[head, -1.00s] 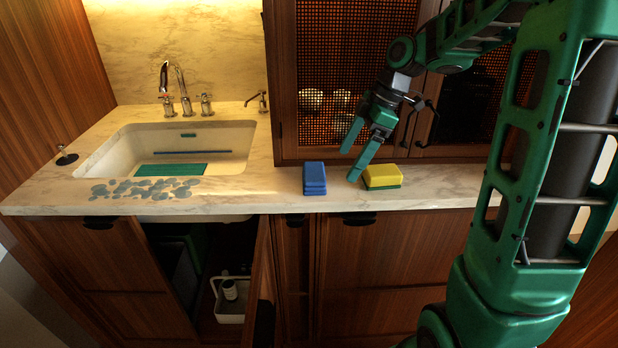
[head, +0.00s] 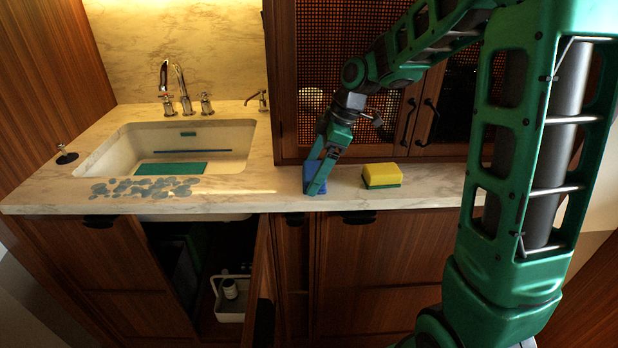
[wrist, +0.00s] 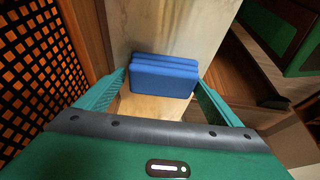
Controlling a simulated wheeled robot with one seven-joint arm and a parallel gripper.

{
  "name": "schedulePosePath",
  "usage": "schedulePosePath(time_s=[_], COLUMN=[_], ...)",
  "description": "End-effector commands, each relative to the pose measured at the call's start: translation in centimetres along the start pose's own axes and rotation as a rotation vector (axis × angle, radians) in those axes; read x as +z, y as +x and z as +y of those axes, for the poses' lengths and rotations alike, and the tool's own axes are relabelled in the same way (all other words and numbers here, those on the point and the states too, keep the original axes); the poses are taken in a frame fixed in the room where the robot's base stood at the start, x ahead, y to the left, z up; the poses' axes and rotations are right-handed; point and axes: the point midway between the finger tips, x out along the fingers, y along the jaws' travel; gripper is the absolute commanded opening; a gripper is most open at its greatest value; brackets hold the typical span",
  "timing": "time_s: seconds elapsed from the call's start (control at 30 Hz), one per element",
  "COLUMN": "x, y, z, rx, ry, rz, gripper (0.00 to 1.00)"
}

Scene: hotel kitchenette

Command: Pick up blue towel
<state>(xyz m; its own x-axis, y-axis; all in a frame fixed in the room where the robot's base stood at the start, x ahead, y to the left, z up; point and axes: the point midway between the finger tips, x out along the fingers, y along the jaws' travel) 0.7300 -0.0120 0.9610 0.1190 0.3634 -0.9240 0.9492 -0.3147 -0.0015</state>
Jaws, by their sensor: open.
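The blue towel is a folded, layered block (wrist: 163,78) on the marble counter. In the wrist view it lies between and just beyond the two fingertips of my gripper (wrist: 160,85). The fingers are apart, one on each side, and nothing is clamped. In the head view my gripper (head: 313,180) points down at the towel and hides most of it. A small blue part (head: 295,216) shows low beside the fingers. Whether the fingers touch the towel cannot be told.
A yellow and green sponge (head: 382,175) lies to the right on the counter (head: 430,185). The sink (head: 215,140) is at the left, with grey-blue pebble-like pieces (head: 145,188) in front of it. A mesh-fronted cabinet (head: 345,60) stands close behind. A lower cabinet door (head: 262,270) is open.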

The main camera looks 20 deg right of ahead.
Motion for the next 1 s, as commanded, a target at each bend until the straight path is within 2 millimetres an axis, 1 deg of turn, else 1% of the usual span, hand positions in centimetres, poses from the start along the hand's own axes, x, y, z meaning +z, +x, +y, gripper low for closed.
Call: schedulePosePath(time_s=[0.07,0.27,0.37,0.4,0.47,0.5,0.77,0.87,1.0], x=[0.0,0.0,-0.1,-0.1,-0.1,-0.1,-0.2,-0.4,-0.8], y=[0.3,0.4,0.4,0.4,0.4,0.4,0.2,-0.2,-1.3], z=[0.0,0.0,0.0,0.0,0.0,0.0,-0.1,-0.3,-0.4], rx=[-0.001,0.0,0.0,0.0,0.0,0.0,0.0,0.001,0.001], ry=[-0.001,-0.002,-0.002,-0.002,-0.002,-0.002,-0.003,-0.004,-0.005], rz=[0.0,0.0,0.0,0.0,0.0,0.0,0.0,0.001,0.001], gripper=[0.88,0.88,0.66,0.56,0.56,0.52,0.52,0.52,0.52])
